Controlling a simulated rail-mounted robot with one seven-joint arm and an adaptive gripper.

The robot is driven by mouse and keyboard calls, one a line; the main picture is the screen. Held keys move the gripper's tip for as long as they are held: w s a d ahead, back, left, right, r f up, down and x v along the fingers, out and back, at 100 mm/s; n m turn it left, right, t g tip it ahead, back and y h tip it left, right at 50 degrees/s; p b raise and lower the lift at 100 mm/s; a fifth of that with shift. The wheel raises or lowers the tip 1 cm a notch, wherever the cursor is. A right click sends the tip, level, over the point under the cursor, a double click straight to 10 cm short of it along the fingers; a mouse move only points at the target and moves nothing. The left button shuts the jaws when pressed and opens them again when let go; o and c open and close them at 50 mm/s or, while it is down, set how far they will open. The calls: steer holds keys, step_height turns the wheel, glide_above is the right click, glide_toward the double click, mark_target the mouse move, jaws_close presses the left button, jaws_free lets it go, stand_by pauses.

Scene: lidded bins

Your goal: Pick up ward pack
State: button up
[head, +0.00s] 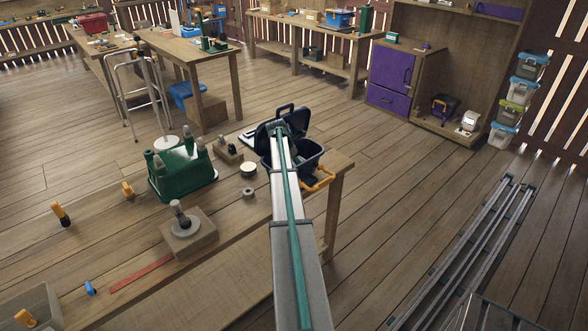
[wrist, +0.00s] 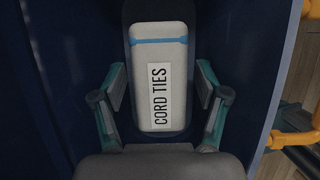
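A dark blue lidded bin (head: 310,160) stands at the workbench's far right corner with its lid (head: 264,136) raised. In the wrist view, a pale grey pack (wrist: 145,60) with a blue band lies in the bin (wrist: 60,60). Its label reads "CORD TIES"; no label reading "ward pack" shows. My gripper (wrist: 160,88) is open inside the bin, one finger on either side of the pack, with narrow gaps visible. In the head view my arm hides the gripper and the pack.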

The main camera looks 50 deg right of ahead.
steer(key=c, duration=0.9)
steer(key=shift+c, duration=0.2)
steer(key=shift+r, duration=0.1)
